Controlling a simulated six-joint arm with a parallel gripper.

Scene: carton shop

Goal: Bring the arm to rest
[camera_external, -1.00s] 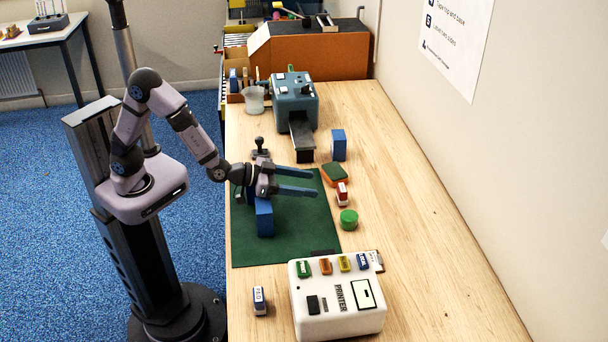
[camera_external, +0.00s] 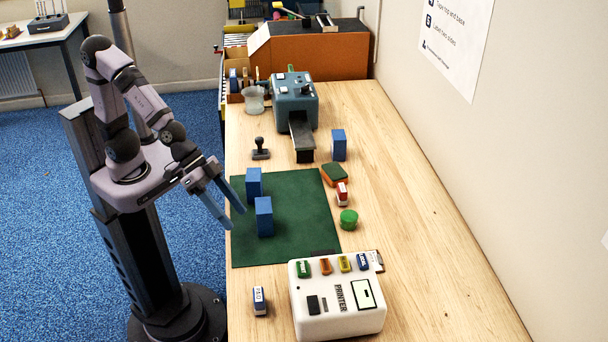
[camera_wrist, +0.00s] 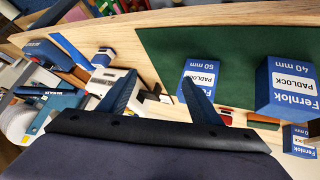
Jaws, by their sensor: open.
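My gripper (camera_external: 232,211) is open and empty, with its blue fingers spread, at the left edge of the table beside the green mat. My arm is folded back over its base. Both fingers also show in the wrist view (camera_wrist: 155,98). Two blue cartons stand upright on the green mat (camera_external: 300,230): a rear one (camera_external: 254,184) and a front one (camera_external: 264,217). In the wrist view, one carton reads Fernlok padlock 50 mm (camera_wrist: 201,75) and another 40 mm (camera_wrist: 290,88). The gripper appears apart from both.
A white printer (camera_external: 340,318) with coloured stamps on top stands in front. A third blue carton (camera_external: 339,145), a grey-blue machine (camera_external: 293,100), a sponge (camera_external: 334,175), a green round tin (camera_external: 348,219) and a hand stamp (camera_external: 260,150) stand around the mat. The table's right side is clear.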

